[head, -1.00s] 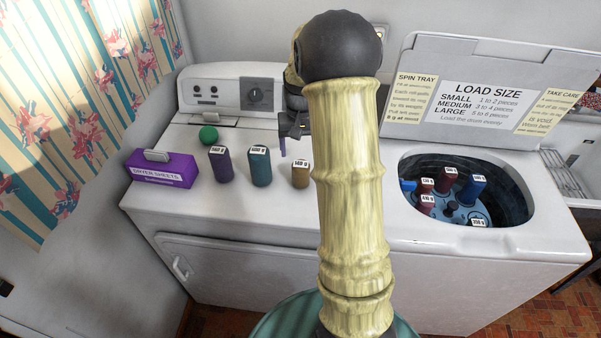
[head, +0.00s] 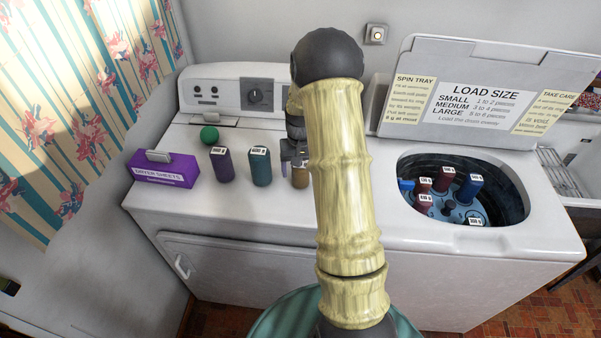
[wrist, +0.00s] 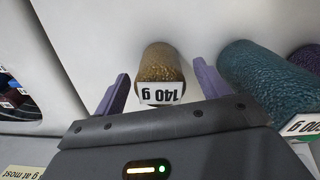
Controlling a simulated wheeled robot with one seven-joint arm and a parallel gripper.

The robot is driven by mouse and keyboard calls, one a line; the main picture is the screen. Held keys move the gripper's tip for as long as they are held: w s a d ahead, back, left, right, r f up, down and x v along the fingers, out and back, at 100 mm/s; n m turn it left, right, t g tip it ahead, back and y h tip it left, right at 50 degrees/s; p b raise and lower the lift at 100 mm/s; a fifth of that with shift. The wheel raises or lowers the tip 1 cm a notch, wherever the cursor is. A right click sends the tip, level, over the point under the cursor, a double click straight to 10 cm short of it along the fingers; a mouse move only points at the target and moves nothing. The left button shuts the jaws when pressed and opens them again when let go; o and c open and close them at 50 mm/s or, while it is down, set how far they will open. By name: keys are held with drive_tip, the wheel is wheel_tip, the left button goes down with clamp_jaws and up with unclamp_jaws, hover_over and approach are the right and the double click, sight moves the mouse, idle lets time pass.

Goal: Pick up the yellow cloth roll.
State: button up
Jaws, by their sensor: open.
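The yellow cloth roll (head: 300,175) stands upright on the dryer top, mostly hidden behind my arm and gripper in the head view. In the wrist view the yellow roll (wrist: 160,72) shows a white "140 g" tag and sits between two purple fingers, apart from both. My gripper (wrist: 160,85) is open around it, with the roll a little beyond the fingertip line. In the head view my gripper (head: 294,160) is just above and at the roll. Whether the fingers reach far down its sides is hidden there.
A teal roll (head: 260,168) stands close to the left, with a purple roll (head: 222,165) beyond it. A purple dryer sheets box (head: 165,170) and a green ball (head: 209,134) are farther left. The open tub (head: 412,222) at right holds several tagged rolls.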

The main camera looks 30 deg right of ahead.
sight(301, 175)
drive_tip(key=f, duration=0.3)
drive_tip(key=shift+w+f+p, duration=0.15)
drive_tip(key=shift+w+p, duration=0.05)
drive_tip(key=shift+p, duration=0.2)
drive_tip(key=shift+s, duration=0.15)
drive_tip(key=shift+f, duration=0.1)
drive_tip(key=shift+d, duration=0.1)
drive_tip(key=shift+c, duration=0.2)
drive_tip(key=c, duration=1.1)
